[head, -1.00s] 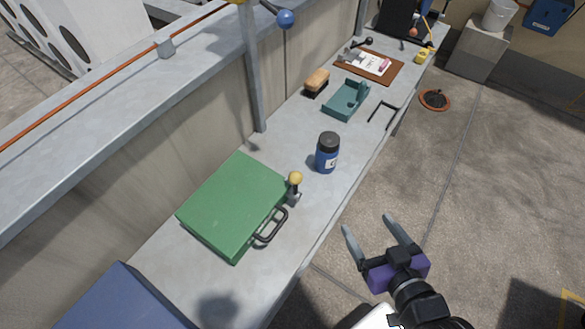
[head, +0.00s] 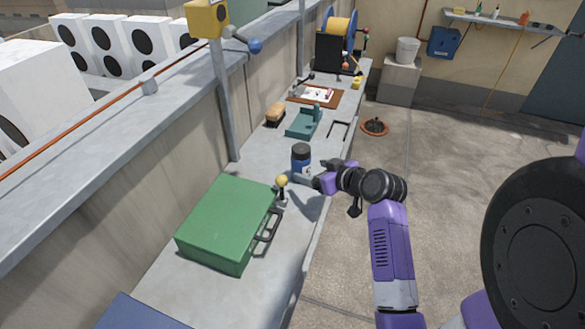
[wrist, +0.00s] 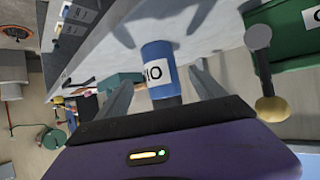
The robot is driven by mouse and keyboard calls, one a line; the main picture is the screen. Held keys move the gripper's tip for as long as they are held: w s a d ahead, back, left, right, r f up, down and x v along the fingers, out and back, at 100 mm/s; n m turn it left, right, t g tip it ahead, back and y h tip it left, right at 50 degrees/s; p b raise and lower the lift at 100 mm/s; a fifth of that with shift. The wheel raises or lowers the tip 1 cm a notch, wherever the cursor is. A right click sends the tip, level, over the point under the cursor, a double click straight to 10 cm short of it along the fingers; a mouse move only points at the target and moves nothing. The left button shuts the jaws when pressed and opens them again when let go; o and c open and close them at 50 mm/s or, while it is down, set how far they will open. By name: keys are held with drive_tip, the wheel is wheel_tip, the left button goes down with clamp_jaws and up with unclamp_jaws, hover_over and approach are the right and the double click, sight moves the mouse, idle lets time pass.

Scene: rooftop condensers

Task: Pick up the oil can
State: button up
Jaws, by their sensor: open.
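The oil can is a blue cylinder with a dark cap and a white label, upright on the grey ledge. In the head view the oil can (head: 301,158) stands just beyond the green case. In the wrist view the oil can (wrist: 158,58) appears upside down, its label partly showing "IO". My gripper (head: 306,180) is at the near side of the can. In the wrist view my gripper (wrist: 163,82) is open, with one finger on each side of the can. Gaps show between fingers and can. Part of the cap is hidden behind the gripper body.
A green case (head: 222,222) and a yellow-knobbed lever (head: 282,187) stand close on the near side. A teal holder (head: 303,122), brush (head: 275,115) and clipboard (head: 317,95) lie farther along. A post (head: 226,100) rises at the ledge's back. Open floor lies to the right.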

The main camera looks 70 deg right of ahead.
sight(301, 165)
drive_tip(key=x, duration=0.4)
drive_tip(key=p+x, duration=0.1)
drive_tip(key=x, duration=0.1)
drive_tip(key=shift+w+d+r, duration=0.1)
drive_tip(key=shift+w+d, duration=0.05)
drive_tip(key=shift+w, duration=0.25)
drive_tip(key=shift+c, duration=0.5)
drive_tip(key=c, duration=1.4)
clamp_jaws()
drive_tip(key=shift+r, duration=0.1)
